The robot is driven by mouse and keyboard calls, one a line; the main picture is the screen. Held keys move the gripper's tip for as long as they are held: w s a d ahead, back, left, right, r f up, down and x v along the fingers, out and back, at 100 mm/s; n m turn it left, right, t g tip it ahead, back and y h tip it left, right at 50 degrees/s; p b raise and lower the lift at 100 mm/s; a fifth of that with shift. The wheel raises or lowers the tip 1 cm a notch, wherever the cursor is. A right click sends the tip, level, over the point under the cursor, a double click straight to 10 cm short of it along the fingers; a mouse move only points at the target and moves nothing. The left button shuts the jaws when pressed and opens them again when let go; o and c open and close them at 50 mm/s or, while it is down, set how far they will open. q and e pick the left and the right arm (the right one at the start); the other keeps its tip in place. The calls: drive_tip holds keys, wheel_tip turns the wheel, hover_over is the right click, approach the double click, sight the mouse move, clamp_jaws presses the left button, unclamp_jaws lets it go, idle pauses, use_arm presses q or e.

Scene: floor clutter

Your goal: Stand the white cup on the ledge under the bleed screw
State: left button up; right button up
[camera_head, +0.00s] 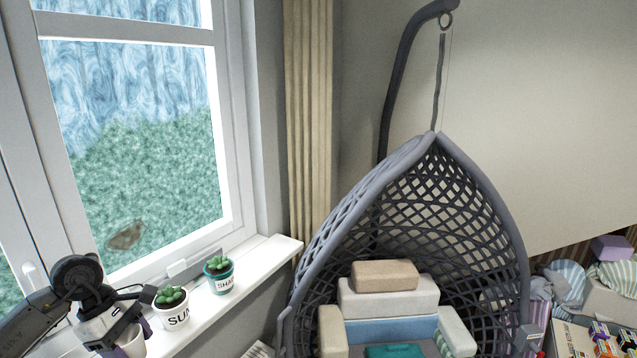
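My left gripper (131,340) is at the lower left, in front of the window ledge. Its purple-tipped fingers are on either side of a white cup (131,342), and it appears shut on it. The cup looks roughly upright, and its lower part is cut off by the picture's bottom edge. The white ledge (262,262) runs under the window from the lower left to the right. I cannot make out a bleed screw. My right gripper is not in view.
Two potted succulents, one in a white pot (172,317) and one in a teal-and-white pot (219,278), stand on the ledge right of the cup. A hanging wicker chair (480,205) with cushions stands to the right. The ledge's right end looks clear.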

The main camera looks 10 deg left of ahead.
use_arm(q)
drive_tip(key=s+d+f+m+g+y+p, duration=0.2)
drive_tip(key=s+d+f+m, duration=0.2)
drive_tip(key=s+d+m, duration=0.3)
drive_tip(key=s+d+f+m+g+y+p, duration=0.1)
drive_tip(key=s+d+f+m+g+p, duration=0.2)
drive_tip(key=d+m, duration=0.55)
drive_tip(key=s+d+r+m+y+p, duration=0.1)
drive_tip(key=s+d+r+m+p, duration=0.25)
drive_tip(key=s+d+r, duration=0.2)
drive_tip(key=w+d+r+p, duration=0.2)
drive_tip(key=w+r+p, duration=0.1)
drive_tip(key=r, duration=0.4)
drive_tip(key=shift+y, duration=0.3)
